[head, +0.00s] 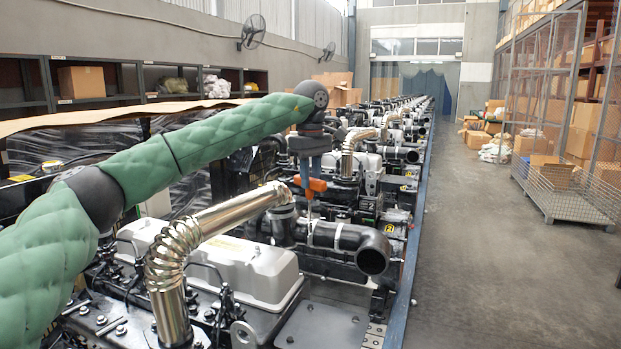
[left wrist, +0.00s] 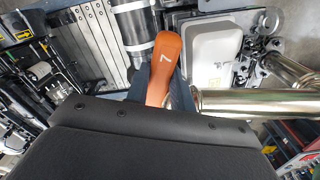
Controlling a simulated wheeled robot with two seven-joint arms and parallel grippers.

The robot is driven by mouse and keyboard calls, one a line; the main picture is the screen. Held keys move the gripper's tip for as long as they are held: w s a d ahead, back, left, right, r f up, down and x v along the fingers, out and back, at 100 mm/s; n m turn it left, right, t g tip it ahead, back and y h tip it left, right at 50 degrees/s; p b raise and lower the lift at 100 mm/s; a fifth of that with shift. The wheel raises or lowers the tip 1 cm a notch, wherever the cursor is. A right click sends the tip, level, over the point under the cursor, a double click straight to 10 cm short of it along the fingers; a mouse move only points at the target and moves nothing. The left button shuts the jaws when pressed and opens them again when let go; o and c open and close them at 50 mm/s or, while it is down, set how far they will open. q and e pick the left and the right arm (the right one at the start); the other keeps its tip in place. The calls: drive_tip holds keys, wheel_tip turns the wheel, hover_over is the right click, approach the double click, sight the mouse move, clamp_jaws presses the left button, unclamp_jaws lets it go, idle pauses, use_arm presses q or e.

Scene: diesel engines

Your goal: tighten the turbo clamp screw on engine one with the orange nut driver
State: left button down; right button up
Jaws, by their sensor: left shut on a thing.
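My left gripper (head: 311,178) reaches in over the engine row and points down. It is shut on the orange nut driver (head: 317,185), whose handle is between its fingers. The driver's thin shaft hangs nearly upright toward a silver clamp band (head: 309,234) on the black turbo pipe (head: 352,239). I cannot tell whether the tip touches the clamp screw, which is too small to make out. In the left wrist view the handle (left wrist: 166,68) shows a 7, and the black pipe with silver bands (left wrist: 132,25) lies beside it. My right gripper is not in view.
A shiny silver exhaust pipe (head: 222,214) rises in the foreground, left of the driver. A white engine cover (head: 248,270) lies below it. More engines run back in a row. Clear floor (head: 475,260) and a wire cage cart (head: 568,190) are at right.

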use_arm(q)
drive_tip(key=shift+r, duration=0.4)
drive_tip(key=shift+r+p, duration=1.95)
drive_tip(key=shift+r, duration=1.55)
drive_tip(key=shift+f, duration=0.1)
